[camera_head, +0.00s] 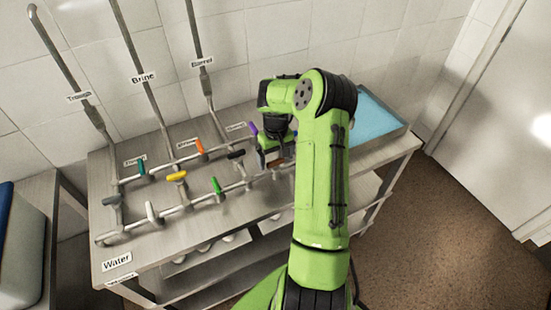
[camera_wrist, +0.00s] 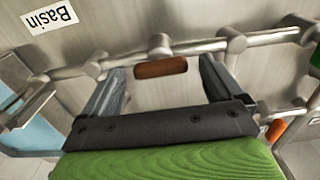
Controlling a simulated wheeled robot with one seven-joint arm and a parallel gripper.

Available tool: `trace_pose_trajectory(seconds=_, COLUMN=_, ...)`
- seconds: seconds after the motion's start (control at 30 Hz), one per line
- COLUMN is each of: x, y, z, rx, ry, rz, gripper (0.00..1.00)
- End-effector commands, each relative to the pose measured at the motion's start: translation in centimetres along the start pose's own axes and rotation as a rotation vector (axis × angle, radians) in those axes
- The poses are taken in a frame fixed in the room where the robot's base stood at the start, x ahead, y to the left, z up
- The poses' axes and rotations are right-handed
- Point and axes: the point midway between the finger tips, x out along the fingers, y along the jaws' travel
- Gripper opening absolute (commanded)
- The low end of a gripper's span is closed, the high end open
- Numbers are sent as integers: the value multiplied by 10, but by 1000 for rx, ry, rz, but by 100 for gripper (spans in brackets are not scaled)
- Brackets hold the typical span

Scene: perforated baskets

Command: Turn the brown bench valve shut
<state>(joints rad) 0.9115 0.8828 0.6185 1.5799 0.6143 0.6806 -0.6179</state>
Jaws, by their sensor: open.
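The brown bench valve handle (camera_wrist: 160,67) shows in the wrist view as a short rounded bar, lying roughly along the grey pipe just beyond it. My gripper (camera_wrist: 161,72) is open, with one finger on each side of the handle and a gap to both. I cannot tell how deep the handle sits between the fingers. In the head view my gripper (camera_head: 274,158) is low over the right part of the bench pipework, partly hidden by my green arm, and the brown handle is hard to make out there.
Pipes with several other coloured handles spread left over the steel bench (camera_head: 120,235), including green (camera_head: 216,186), yellow (camera_head: 177,176), orange (camera_head: 200,147) and purple (camera_head: 253,129). A light blue basin (camera_head: 372,125) is at right. A Basin label (camera_wrist: 50,17) shows in the wrist view.

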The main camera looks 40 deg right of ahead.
Motion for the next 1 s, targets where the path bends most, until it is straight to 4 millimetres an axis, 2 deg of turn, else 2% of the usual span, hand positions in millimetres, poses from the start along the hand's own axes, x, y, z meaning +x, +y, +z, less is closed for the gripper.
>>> trace_pose_trajectory(seconds=0.3, x=6, y=0, z=0, rx=-1, ry=0, rz=0, gripper=94)
trace_pose_trajectory(seconds=0.67, x=5, y=0, z=0, rx=-1, ry=0, rz=0, gripper=38)
trace_pose_trajectory(seconds=1.0, x=6, y=0, z=0, rx=49, ry=0, rz=1, gripper=38)
